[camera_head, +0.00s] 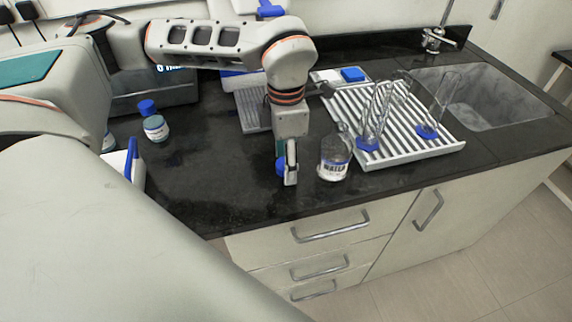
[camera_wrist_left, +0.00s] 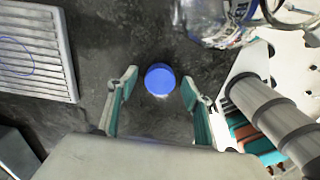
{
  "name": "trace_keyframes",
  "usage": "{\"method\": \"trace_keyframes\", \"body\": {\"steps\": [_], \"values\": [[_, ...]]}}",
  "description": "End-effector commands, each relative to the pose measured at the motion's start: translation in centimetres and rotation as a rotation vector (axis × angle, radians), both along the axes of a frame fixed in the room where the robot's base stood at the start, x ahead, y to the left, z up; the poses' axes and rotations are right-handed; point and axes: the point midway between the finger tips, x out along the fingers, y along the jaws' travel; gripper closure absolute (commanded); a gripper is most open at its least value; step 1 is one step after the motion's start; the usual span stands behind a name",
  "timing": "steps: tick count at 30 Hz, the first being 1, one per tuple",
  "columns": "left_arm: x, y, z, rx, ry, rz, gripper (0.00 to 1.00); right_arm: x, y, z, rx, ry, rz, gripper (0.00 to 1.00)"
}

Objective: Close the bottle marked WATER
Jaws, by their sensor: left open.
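The bottle marked WATER (camera_head: 334,160) stands upright on the dark counter, clear glass with a white and blue label. No cap shows on its neck. Part of it also shows at the top of the left wrist view (camera_wrist_left: 222,22). A blue cap (camera_wrist_left: 160,79) sits between the spread fingertips of my left gripper (camera_wrist_left: 158,86), apart from both, seemingly on the counter. In the head view the cap (camera_head: 281,167) is partly hidden by the gripper (camera_head: 287,168), which points down just left of the bottle. My right gripper is not in view.
A white drying rack (camera_head: 395,148) with glassware on blue bases stands right of the bottle, before the sink (camera_head: 490,98). A small blue-capped bottle (camera_head: 155,127) stands at the left. A grey ridged plate (camera_head: 250,110) lies behind my gripper.

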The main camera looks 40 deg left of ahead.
Motion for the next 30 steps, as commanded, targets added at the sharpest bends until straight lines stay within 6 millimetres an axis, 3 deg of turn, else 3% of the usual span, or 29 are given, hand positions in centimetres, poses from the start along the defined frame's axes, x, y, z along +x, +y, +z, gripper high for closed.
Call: {"method": "trace_keyframes", "body": {"steps": [9,10,13,14,25,30], "values": [[0.0,0.0,0.0,0.0,-0.001,0.0,0.5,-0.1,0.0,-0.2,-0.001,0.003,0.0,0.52],[0.0,0.0,0.0,0.0,-0.001,0.0,0.53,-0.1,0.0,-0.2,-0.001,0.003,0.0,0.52],[0.0,0.0,0.0,0.0,-0.001,0.0,0.79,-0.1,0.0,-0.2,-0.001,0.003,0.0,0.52],[0.0,0.0,0.0,0.0,-0.001,0.0,0.8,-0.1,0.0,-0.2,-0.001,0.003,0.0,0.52],[0.0,0.0,0.1,0.0,-0.001,0.0,0.8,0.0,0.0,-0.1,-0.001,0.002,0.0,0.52],[0.1,0.0,1.1,0.0,-0.004,0.0,0.8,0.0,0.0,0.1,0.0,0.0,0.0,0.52]]}}
